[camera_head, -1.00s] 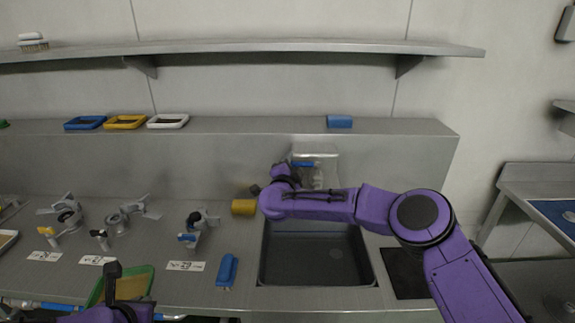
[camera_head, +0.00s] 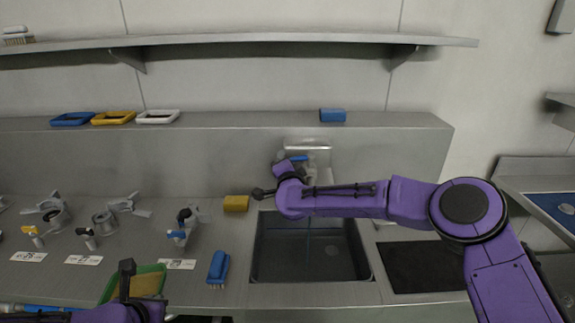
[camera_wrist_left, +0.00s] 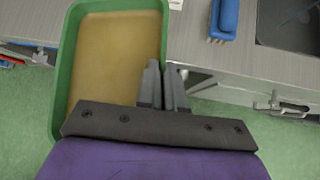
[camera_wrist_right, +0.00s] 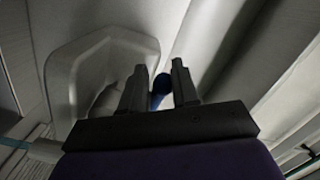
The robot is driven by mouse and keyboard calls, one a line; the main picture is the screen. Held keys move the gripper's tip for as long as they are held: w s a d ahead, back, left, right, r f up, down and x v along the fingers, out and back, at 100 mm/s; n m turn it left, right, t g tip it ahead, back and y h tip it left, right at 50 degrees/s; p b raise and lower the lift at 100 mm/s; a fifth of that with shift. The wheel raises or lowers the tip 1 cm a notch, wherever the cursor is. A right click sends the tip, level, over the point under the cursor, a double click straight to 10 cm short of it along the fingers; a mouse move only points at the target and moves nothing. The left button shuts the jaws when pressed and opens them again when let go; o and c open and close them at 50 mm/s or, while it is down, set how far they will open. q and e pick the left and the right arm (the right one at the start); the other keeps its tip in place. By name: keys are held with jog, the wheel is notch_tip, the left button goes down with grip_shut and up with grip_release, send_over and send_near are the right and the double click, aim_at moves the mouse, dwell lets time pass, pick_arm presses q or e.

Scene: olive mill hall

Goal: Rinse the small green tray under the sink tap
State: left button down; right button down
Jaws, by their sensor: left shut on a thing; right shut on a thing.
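The small green tray (camera_head: 150,283) is at the counter's front edge, left of the sink, in the head view. Its floor is brownish yellow in the left wrist view (camera_wrist_left: 120,55). My left gripper (camera_wrist_left: 165,85) is shut on the tray's right rim. The sink (camera_head: 262,262) is a dark basin right of the tray. The tap (camera_head: 322,160) stands at the wall behind the basin, with a blue lever (camera_head: 299,158). My right gripper (camera_wrist_right: 158,85) is shut on the blue-ended lever and partly hides the tap. A faint pale vertical line shows in the basin; I cannot tell if it is water.
A blue brush (camera_head: 218,266) lies between the tray and sink. A yellow sponge (camera_head: 236,203) sits behind it. Several metal fittings with coloured handles stand at the left.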

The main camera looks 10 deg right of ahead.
pick_arm(q)
jog(key=shift+r, duration=0.1)
pick_arm(e)
jog(key=shift+r, duration=0.1)
jog(key=c, duration=0.9)
grip_release()
jog(key=shift+s, duration=0.25)
pick_arm(q)
notch_tip(320, 180, down, 4)
jog(key=b, duration=0.3)
jog(key=shift+b, duration=0.35)
pick_arm(e)
jog(key=s, duration=0.7)
jog(key=s+a, duration=0.1)
jog(key=s, duration=0.3)
jog(key=shift+s, duration=0.25)
